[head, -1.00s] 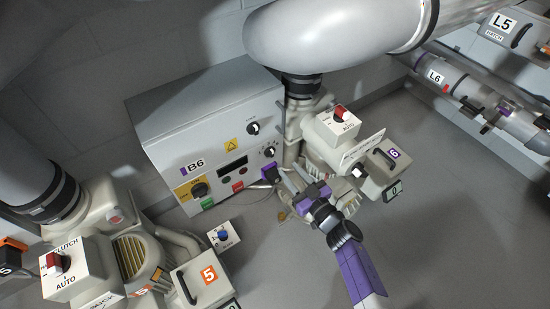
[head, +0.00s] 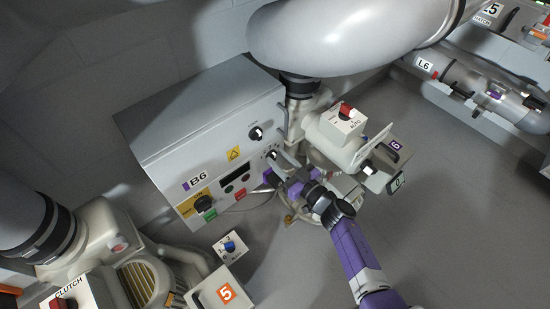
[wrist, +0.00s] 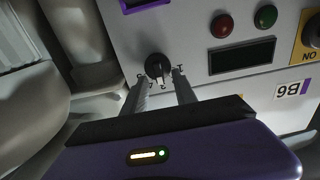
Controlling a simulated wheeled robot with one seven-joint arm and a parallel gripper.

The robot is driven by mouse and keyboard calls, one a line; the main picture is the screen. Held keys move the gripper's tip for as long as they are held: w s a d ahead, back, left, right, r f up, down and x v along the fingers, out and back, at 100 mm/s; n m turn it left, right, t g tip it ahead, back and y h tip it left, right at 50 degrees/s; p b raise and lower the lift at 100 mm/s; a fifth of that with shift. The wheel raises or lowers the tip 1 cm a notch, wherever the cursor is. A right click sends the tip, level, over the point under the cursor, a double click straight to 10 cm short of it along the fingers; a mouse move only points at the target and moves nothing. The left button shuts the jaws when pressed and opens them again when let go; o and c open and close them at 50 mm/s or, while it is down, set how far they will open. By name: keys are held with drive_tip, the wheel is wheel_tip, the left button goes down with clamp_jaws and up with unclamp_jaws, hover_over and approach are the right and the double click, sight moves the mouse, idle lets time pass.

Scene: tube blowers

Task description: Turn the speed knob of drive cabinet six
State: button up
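The grey drive cabinet (head: 205,125) marked B6 stands in the middle of the head view. Its front has an upper black knob (head: 256,134) and a lower black knob (head: 271,155) with a light pointer. In the wrist view the lower knob (wrist: 157,68) is sharp, with a ring of small digits around it. My gripper (head: 275,168) is at the cabinet front, close to this knob. In the wrist view my gripper (wrist: 162,78) is open, its two fingers spread to either side of the knob's near edge. I cannot tell whether they touch it. Which knob is labelled speed is too small to read.
A dark display (wrist: 242,56), a red button (wrist: 222,25) and a green button (wrist: 265,16) sit beside the knob. A yellow-plated switch (head: 203,203) is lower left. Blower machinery (head: 335,130) stands close on the right, and a big pipe (head: 345,40) hangs above.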

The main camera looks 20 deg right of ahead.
drive_tip(key=shift+c, duration=0.4)
clamp_jaws()
drive_tip(key=shift+n, duration=0.4)
drive_tip(key=n, duration=0.2)
drive_tip(key=shift+s+a+n, duration=0.1)
drive_tip(key=shift+a+n, duration=0.1)
drive_tip(key=shift+n, duration=0.2)
drive_tip(key=n, duration=0.3)
drive_tip(key=shift+s+a+f+n+b, duration=0.1)
drive_tip(key=shift+a+f+n+b, duration=0.1)
drive_tip(key=shift+n+b, duration=0.15)
drive_tip(key=n, duration=0.3)
drive_tip(key=shift+a+f+n+b, duration=0.2)
drive_tip(key=shift+n+b, duration=0.05)
drive_tip(key=shift+b, duration=0.15)
drive_tip(key=shift+s+f+n+b, duration=0.15)
drive_tip(key=shift+n+b, duration=0.3)
drive_tip(key=shift+n, duration=1.05)
